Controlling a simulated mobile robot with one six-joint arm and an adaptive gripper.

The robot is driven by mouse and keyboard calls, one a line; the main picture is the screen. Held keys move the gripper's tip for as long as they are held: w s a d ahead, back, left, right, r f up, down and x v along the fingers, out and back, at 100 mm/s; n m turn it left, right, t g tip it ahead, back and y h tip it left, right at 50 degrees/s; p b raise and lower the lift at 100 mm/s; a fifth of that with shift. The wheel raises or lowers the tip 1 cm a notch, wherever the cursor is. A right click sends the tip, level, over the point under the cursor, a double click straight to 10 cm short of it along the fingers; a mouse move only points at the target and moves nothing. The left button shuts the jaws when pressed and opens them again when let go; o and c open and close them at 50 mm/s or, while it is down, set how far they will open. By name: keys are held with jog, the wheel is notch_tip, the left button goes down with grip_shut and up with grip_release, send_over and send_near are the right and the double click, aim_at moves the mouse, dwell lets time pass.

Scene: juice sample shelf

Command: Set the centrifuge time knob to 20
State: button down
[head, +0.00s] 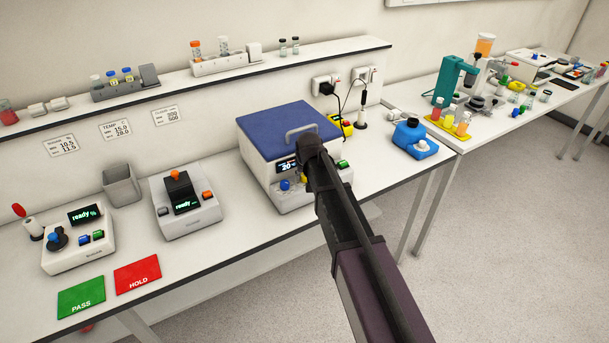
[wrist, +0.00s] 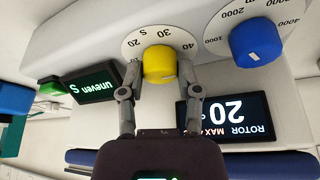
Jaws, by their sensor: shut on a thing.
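The centrifuge (head: 265,133) is a white box with a blue lid and a grey handle. My gripper (head: 310,150) reaches its front panel; its fingertips are hidden in the head view. In the wrist view, which shows the panel upside down, my gripper (wrist: 160,76) is shut on the yellow time knob (wrist: 158,62), one finger on each side. A white dial (wrist: 127,46) with numbers and an "S" surrounds the knob.
A blue knob (wrist: 257,42) with a thousands scale sits beside the time knob. A display reading 20 (wrist: 225,117) and a green-lit display reading "uneven" (wrist: 90,88) are close to the fingers.

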jog(key=n+y, duration=0.1)
jog(key=n, duration=0.2)
jog(key=n+g+y, duration=0.1)
jog(key=n, duration=0.2)
jog(key=shift+d, duration=0.1)
jog(key=n+g, duration=0.1)
jog(key=n, duration=0.1)
jog(key=n+g+y, duration=0.1)
jog(key=n, duration=0.2)
jog(key=shift+w+n, duration=0.15)
jog(key=shift+n, duration=0.15)
jog(key=n+g, duration=0.2)
jog(key=n, duration=0.4)
jog(key=n+g, duration=0.1)
jog(key=n, duration=0.2)
jog(key=n+g, duration=0.1)
jog(key=n, duration=0.2)
jog(key=shift+h, duration=0.3)
jog(key=shift+g, duration=0.3)
